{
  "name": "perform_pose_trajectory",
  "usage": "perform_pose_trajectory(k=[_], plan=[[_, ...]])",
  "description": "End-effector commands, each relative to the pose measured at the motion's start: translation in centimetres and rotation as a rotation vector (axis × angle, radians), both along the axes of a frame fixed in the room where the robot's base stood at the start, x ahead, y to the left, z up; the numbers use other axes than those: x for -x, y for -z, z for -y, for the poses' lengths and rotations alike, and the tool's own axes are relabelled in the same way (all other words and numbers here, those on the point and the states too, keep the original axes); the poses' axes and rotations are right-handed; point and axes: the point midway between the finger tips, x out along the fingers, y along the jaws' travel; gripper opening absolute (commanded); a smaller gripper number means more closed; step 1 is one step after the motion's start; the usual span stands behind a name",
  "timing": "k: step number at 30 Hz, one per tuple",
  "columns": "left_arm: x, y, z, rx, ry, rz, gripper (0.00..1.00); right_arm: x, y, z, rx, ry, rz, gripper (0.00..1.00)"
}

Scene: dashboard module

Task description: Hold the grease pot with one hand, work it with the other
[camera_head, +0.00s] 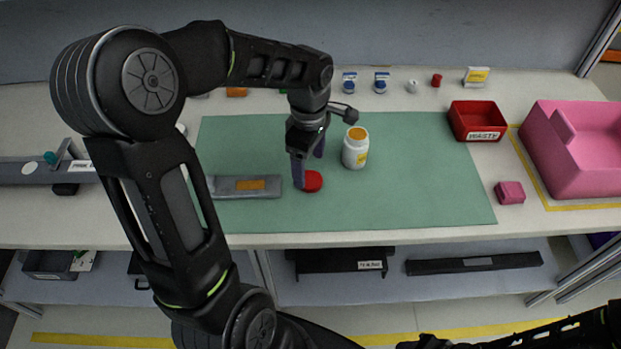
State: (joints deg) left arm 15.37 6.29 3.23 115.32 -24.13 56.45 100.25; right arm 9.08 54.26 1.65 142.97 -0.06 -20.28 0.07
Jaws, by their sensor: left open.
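The grease pot (355,149), a white jar with an orange top and a yellow label, stands upright on the green mat (420,190). A round red piece, which looks like a lid (313,181), lies on the mat to the left of the pot and nearer the front. My left gripper (309,172) points down over the mat, open, with its purple fingers apart. One finger is beside the red piece, partly in front of it; I cannot tell whether they touch. The pot is to the right of the fingers, not held. My right gripper is out of view.
A grey flat module (225,188) with an orange label lies left of the red piece. A red waste bin (474,119), a pink block (509,192) and a large pink tub (575,186) stand at the right. Small items line the back. The mat's right half is clear.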

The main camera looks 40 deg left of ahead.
Motion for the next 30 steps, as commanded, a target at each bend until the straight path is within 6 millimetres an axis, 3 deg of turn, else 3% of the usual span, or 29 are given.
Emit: perform_pose_trajectory(k=[9,28,30], plan=[[0.2,3.9,0.0,0.000,0.001,-0.003,0.77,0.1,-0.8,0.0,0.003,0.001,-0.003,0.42],[0.1,4.1,0.0,0.000,0.000,0.000,0.77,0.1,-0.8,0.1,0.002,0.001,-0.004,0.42],[0.1,4.1,0.0,0.000,0.000,0.000,0.71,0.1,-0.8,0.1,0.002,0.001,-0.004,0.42]])
